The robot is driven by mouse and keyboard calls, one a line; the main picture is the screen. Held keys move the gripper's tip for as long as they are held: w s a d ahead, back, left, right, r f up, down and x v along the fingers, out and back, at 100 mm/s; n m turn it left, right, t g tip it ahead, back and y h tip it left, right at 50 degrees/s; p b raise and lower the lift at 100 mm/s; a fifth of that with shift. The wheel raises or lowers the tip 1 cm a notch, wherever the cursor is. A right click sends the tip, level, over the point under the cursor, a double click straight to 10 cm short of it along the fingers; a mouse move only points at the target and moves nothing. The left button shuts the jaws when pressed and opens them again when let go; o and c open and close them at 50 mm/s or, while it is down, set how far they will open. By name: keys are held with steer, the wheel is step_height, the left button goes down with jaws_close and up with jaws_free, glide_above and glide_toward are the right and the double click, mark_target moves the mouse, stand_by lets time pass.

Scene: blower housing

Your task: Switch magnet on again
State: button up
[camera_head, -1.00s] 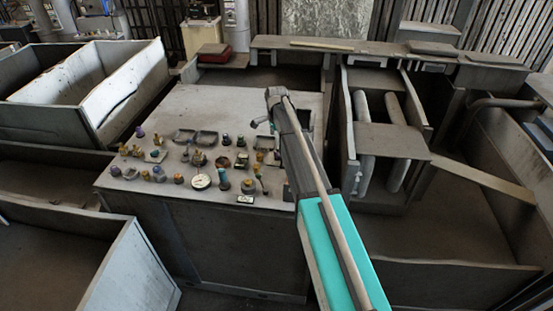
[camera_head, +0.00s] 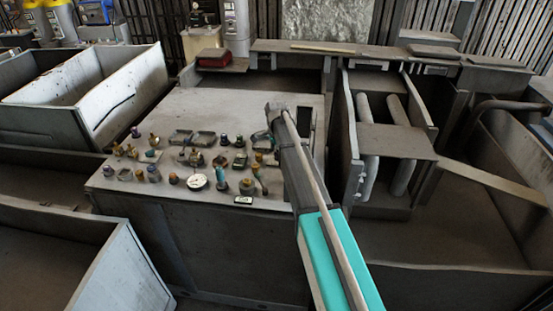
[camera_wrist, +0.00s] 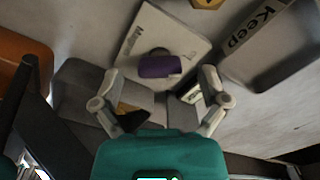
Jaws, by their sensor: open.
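My gripper (camera_wrist: 160,73) is open in the wrist view, its two fingers apart on either side of a purple knob-like piece (camera_wrist: 160,66). That piece stands on a pale square plate (camera_wrist: 184,37); I cannot tell whether a finger touches it. In the head view, my gripper (camera_head: 264,138) is mostly hidden at the arm's far end, over the right part of the grey bench top (camera_head: 225,105).
A tray marked "Keep" (camera_wrist: 262,28) lies at the right in the wrist view, an orange piece (camera_wrist: 22,70) at the left. The bench's back left is clear.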

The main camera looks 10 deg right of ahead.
steer(key=shift+f+b, duration=0.35)
steer(key=shift+f, duration=0.2)
steer(key=c, duration=1.2)
steer(key=shift+o, duration=0.2)
